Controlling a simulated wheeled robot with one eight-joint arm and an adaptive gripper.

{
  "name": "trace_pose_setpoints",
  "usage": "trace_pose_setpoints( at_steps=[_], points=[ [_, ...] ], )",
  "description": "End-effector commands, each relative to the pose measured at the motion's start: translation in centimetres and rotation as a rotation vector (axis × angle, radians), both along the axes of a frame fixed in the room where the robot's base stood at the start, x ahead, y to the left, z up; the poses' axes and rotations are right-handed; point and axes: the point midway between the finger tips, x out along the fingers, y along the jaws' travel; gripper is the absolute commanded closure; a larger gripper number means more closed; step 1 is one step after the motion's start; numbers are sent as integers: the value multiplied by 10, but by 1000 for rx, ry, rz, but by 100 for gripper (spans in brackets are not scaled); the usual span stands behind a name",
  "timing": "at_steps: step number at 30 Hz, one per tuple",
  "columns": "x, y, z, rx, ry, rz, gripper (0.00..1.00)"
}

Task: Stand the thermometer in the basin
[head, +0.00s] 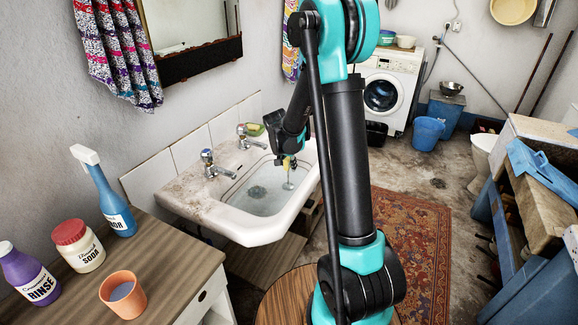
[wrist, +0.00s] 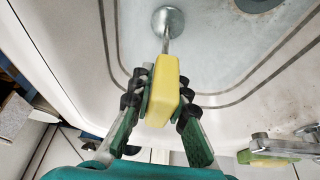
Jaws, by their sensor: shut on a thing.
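The thermometer has a yellow block-shaped head (wrist: 162,90), a thin metal stem and a round grey foot (wrist: 172,21). My gripper (wrist: 160,95) is shut on the yellow head, one finger on each side. In the head view my gripper (head: 286,156) is over the right part of the white basin (head: 262,228), with the stem pointing down and the foot (head: 289,186) lowest. The thermometer looks roughly upright. The foot is inside the basin outline, right of the drain (head: 257,191); I cannot tell whether it touches the bottom.
Two taps (head: 213,165) (head: 248,138) stand on the basin's back ledge, with a green-yellow soap (head: 255,129) near the farther one. A wooden counter (head: 165,270) at left holds a spray bottle (head: 108,195), other bottles and an orange cup (head: 123,292). The basin's front rim is clear.

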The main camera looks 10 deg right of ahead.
Motion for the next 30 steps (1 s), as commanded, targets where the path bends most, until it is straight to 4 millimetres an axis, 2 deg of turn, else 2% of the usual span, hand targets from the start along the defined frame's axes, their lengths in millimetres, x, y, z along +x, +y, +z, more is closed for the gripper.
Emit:
trace_pose_setpoints(
  at_steps=[5,6,11,22,26,30],
  points=[
    [0,0,-3,0,0,0,100],
    [0,0,-4,0,0,0,83],
    [0,0,-3,0,0,0,63],
    [0,0,1,0,0,0,63],
    [-4,3,12,0,0,0,63],
    [-12,8,33,0,0,2,63]
  ],
)
